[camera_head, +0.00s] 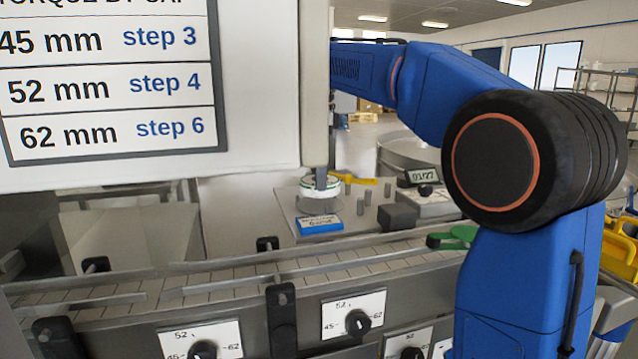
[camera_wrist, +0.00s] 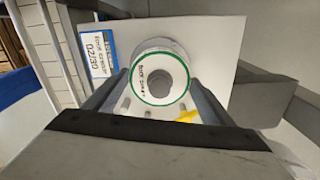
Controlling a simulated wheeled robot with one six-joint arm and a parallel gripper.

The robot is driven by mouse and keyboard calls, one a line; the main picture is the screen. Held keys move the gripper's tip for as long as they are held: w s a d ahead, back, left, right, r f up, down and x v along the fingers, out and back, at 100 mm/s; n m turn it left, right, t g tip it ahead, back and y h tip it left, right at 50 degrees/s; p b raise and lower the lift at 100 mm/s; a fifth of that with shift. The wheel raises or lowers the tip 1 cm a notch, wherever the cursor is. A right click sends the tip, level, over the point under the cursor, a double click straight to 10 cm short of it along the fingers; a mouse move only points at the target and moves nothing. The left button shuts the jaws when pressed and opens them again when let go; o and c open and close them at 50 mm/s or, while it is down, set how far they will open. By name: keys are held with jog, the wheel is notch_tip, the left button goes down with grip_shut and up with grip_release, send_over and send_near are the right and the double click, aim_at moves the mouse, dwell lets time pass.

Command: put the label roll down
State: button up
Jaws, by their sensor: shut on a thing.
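The label roll (camera_head: 311,187) is a white ring with a green edge, and it hangs level under my gripper (camera_head: 321,176) above a light plate (camera_head: 285,205). In the wrist view the roll (camera_wrist: 160,63) shows its printed face, green rim and dark core hole. There my gripper's two fingers (camera_wrist: 160,95) flank the roll, shut on it. A paler round shape shows just below the roll in the head view. I cannot tell whether the roll touches anything beneath it.
A blue-and-white label card (camera_head: 320,224) lies at the plate's front edge. Several grey pegs (camera_head: 361,207) stand to the right, with a dark block (camera_head: 398,216) beside them. A yellow item (camera_head: 365,181) is behind. The conveyor (camera_head: 230,278) runs in front. A large sign (camera_head: 130,90) blocks the upper left.

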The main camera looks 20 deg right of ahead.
jog(key=shift+f, duration=1.45)
jog(key=shift+f, duration=0.25)
jog(key=o, duration=1.2)
jog(key=shift+c, duration=0.2)
notch_tip(320, 180, up, 12)
jog(key=shift+f, duration=0.1)
jog(key=shift+r, duration=0.35)
jog(key=shift+s, duration=0.15)
